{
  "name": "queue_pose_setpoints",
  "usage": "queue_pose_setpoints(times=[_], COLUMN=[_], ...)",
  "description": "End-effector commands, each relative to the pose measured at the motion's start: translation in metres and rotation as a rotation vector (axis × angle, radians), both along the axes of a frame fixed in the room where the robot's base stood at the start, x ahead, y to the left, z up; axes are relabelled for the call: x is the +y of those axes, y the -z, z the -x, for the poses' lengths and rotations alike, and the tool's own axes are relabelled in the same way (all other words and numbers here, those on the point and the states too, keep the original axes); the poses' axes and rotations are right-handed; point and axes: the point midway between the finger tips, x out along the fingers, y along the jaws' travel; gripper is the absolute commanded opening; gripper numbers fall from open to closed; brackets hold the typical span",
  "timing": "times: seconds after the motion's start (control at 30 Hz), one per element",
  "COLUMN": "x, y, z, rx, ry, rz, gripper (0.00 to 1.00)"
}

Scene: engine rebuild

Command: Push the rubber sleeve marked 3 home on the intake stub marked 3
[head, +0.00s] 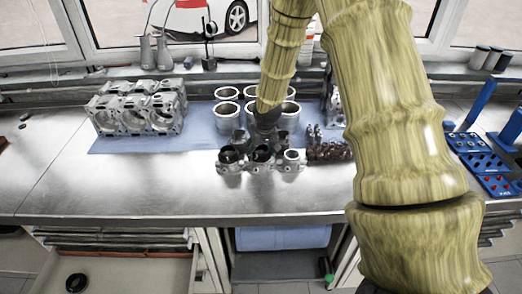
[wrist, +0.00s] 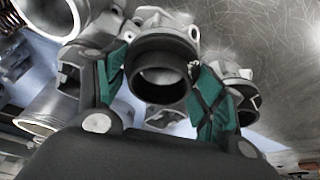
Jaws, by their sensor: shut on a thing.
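My gripper (wrist: 158,85) is shut on a black rubber sleeve (wrist: 162,52), with its green-padded fingers on either side of the ring. In the head view my gripper (head: 265,140) is low over the row of intake stubs on the bench. The left stub (head: 230,168) has a black ring at its top. The middle stub (head: 262,167) also shows black at its top, just below my gripper. The right stub (head: 292,157) shows a bare metal rim. I cannot read any number, nor tell how far the held sleeve sits over a stub.
Several metal cylinder liners (head: 228,93) stand behind on a blue mat (head: 200,135). An engine block (head: 138,108) is at the left. Small dark parts (head: 328,150) lie close to the right of the stubs. Blue trays (head: 485,162) are at the far right. The bench front (head: 150,195) is clear.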

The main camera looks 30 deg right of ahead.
Motion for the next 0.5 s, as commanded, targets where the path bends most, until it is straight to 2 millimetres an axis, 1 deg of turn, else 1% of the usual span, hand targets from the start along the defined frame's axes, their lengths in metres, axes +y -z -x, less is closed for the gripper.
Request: queue_pose_setpoints(times=[0.13, 0.33, 0.37, 0.4, 0.47, 0.5], x=[0.0004, 0.0002, 0.0002, 0.0001, 0.0001, 0.0001], y=[0.0036, 0.0026, 0.0025, 0.0023, 0.0022, 0.0022], z=[0.0011, 0.0008, 0.0008, 0.0007, 0.0007, 0.0007], rx=[0.003, 0.002, 0.002, 0.002, 0.001, 0.001], ry=[0.000, 0.000, 0.000, 0.000, 0.000, 0.000], rz=[-0.001, -0.001, -0.001, -0.001, 0.000, 0.000], gripper=[0.46, 0.46, 0.74, 0.81, 0.92, 0.94])
